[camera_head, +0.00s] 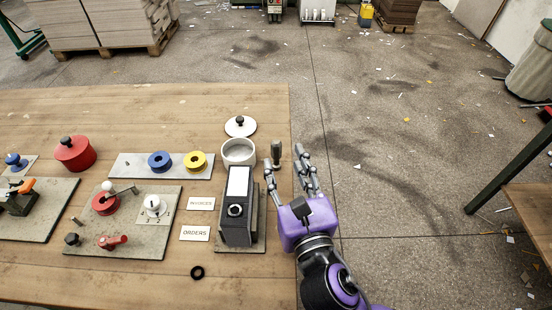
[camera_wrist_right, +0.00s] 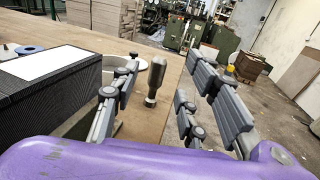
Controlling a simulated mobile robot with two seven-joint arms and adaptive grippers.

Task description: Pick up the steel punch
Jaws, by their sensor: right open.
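The steel punch (camera_head: 276,153) stands upright on the wooden table near its right edge, beside the round white dish. In the right wrist view the punch (camera_wrist_right: 156,79) shows a dark, thick handle above a narrower, lighter lower part. My right gripper (camera_head: 294,165) is open, at the table's right edge just nearer than the punch. In the wrist view its fingers (camera_wrist_right: 160,95) are spread apart, and the punch appears in the gap between them, closer to the left finger. I cannot tell whether any finger touches it. My left gripper is not in view.
Panels with knobs and spools fill the table's left. The table (camera_head: 200,105) is clear behind; floor lies to the right.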

